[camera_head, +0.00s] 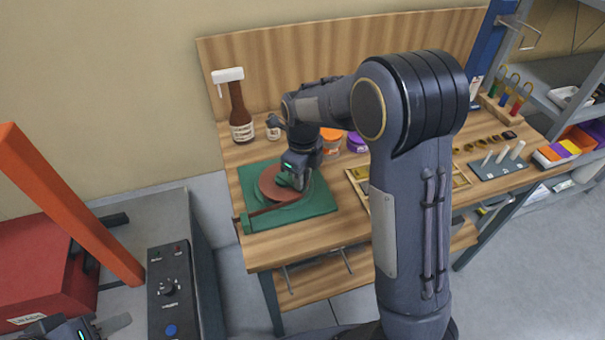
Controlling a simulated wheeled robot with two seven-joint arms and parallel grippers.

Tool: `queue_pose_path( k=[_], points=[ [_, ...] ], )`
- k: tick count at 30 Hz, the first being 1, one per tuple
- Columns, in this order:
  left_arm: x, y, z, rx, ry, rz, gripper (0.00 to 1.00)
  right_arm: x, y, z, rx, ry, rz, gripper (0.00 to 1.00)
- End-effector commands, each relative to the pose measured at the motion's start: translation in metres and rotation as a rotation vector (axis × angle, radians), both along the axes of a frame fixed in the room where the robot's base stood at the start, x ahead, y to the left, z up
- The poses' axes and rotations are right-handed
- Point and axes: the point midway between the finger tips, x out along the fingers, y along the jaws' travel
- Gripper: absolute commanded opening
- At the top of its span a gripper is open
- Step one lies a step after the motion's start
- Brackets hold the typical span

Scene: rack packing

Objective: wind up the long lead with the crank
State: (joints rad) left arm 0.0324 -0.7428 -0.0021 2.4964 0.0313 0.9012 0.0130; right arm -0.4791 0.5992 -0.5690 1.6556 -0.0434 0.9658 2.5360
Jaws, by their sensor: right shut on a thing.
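A green board (318,198) lies on the left end of the wooden bench. On it sits a round red-brown reel (268,184). A red-brown strip (268,209), perhaps the long lead, runs from near the reel to the board's lower left edge. My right gripper (290,182) reaches down over the reel and is shut on a small green part, apparently the crank, mostly hidden by the fingers. My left gripper (108,325) shows only partly at the bottom left, away from the bench; its opening cannot be made out.
A brown bottle (239,112) with a white top stands behind the board. Orange (332,139) and purple (357,142) tubs are beside my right arm, which hides the bench's middle. A grey pegged block (497,165) is at right. An orange post (75,205) rises at left.

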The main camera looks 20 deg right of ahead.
Motion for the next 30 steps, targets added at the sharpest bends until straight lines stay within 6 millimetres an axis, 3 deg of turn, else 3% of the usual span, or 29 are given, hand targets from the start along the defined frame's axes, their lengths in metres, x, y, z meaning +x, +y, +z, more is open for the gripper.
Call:
queue_pose_path(
  k=[14,15,20,30],
  points=[
    [0.0,0.0,0.0009,0.0,0.0,0.0,0.36,-0.0001,0.0017,0.0003,0.004,0.0,-0.014,0.0],
    [0.0,0.0,0.0008,0.0,0.0,0.0,0.36,-0.0001,0.0017,0.0003,0.004,0.0,-0.014,0.24],
    [0.0,0.0,0.0008,0.0,0.0,0.0,0.36,-0.0002,0.0013,0.0001,0.002,0.0,-0.014,0.44],
    [0.0,0.0,0.0002,0.0,0.0,0.0,0.36,0.0003,0.0007,0.0042,0.001,-0.002,-0.014,0.44]
  ],
)
